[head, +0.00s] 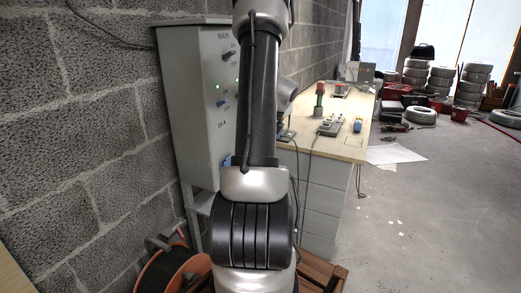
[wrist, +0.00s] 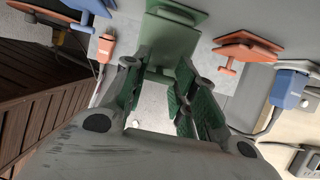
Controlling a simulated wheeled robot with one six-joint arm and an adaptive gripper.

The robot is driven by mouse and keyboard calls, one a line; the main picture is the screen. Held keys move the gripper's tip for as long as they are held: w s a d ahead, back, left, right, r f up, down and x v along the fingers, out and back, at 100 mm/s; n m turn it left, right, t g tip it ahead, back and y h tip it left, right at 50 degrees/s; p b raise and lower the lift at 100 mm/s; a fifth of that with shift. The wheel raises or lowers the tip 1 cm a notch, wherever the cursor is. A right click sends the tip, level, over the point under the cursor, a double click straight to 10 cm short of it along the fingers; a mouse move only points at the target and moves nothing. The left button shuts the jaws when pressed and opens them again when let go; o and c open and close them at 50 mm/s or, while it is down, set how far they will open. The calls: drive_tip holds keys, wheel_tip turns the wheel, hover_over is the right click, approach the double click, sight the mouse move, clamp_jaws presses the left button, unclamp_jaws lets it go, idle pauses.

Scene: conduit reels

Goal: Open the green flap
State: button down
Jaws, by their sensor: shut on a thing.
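The green flap (wrist: 172,38) is at the top middle of the wrist view, with a wider green plate at its upper end. My gripper (wrist: 162,68) reaches up to it from below. Its two fingers are on either side of the flap's lower part, shut on it. Just where the pads touch is hard to tell. In the head view my own arm covers the middle, and neither the gripper nor the green flap can be made out.
In the wrist view, orange flaps sit to the right (wrist: 247,48) and upper left (wrist: 38,12) of the green one. A blue plug (wrist: 289,90) with a cable is at right.

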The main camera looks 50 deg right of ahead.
drive_tip(key=shift+w+r+g, duration=0.25)
drive_tip(key=shift+r+g, duration=0.35)
drive_tip(key=shift+g, duration=0.4)
drive_tip(key=c, duration=1.1)
unclamp_jaws()
